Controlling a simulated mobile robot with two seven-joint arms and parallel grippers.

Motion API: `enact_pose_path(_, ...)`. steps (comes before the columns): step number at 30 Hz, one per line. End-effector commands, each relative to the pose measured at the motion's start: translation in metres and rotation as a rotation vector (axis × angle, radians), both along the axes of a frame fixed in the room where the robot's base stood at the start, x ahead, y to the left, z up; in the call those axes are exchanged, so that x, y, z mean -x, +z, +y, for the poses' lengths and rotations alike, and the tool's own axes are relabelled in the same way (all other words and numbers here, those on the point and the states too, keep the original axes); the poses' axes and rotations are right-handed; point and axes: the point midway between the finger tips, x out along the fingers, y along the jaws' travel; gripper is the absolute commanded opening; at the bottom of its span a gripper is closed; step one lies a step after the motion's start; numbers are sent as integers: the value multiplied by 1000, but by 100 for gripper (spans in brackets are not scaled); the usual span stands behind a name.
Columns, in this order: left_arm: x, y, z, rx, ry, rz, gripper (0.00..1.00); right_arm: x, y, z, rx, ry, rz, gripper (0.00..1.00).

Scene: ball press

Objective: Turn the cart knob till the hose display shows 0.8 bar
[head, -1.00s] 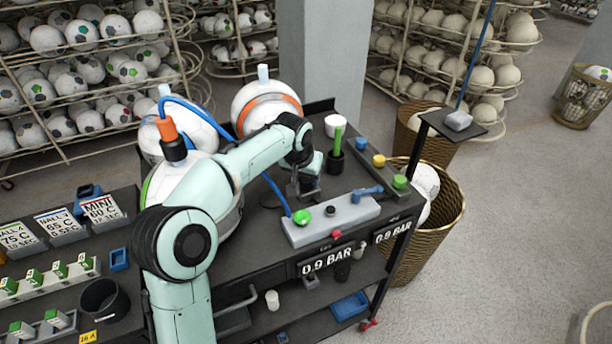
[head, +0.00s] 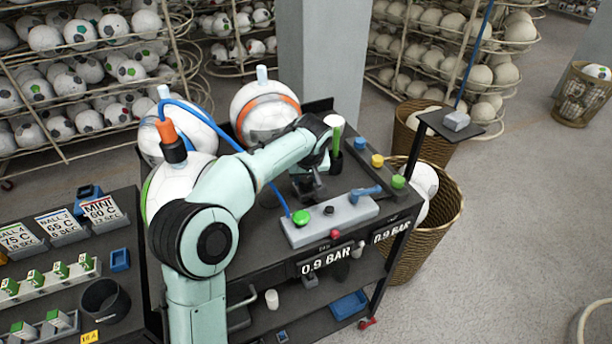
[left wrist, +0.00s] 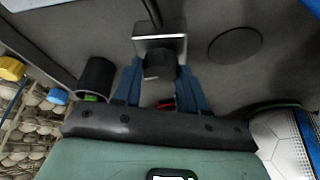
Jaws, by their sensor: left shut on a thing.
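The cart (head: 268,237) carries two displays on its front edge. The left display (head: 326,262) reads 0.9 BAR, and the right display (head: 392,231) also reads 0.9 BAR. Their small labels are too small to read, so I cannot tell which is the hose display. My left gripper (head: 307,188) points down at the cart top behind the grey valve box (head: 345,213). In the left wrist view its blue fingers (left wrist: 160,88) are shut on a dark knob (left wrist: 160,66) beside a grey block (left wrist: 148,45). The knob is mostly hidden in the head view. My right gripper is not in view.
The grey box bears a green button (head: 301,217), a black knob and a blue lever (head: 366,193). Balls (head: 262,108) sit at the cart's back left. Wicker baskets (head: 440,225) flank its right side.

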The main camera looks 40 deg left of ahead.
Motion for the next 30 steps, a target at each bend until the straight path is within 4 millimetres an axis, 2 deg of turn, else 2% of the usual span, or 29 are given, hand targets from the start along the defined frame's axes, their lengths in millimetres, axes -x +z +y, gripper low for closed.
enact_pose_path(12,0,0,0,1,10,-1,11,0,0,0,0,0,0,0)
enact_pose_path(13,0,0,0,1,10,-1,45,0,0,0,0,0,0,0)
enact_pose_path(15,0,0,0,1,10,-1,67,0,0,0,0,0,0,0)
enact_pose_path(25,0,2,-1,0,9,-1,67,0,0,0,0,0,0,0)
enact_pose_path(30,5,21,-6,-1,9,-5,67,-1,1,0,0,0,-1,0)
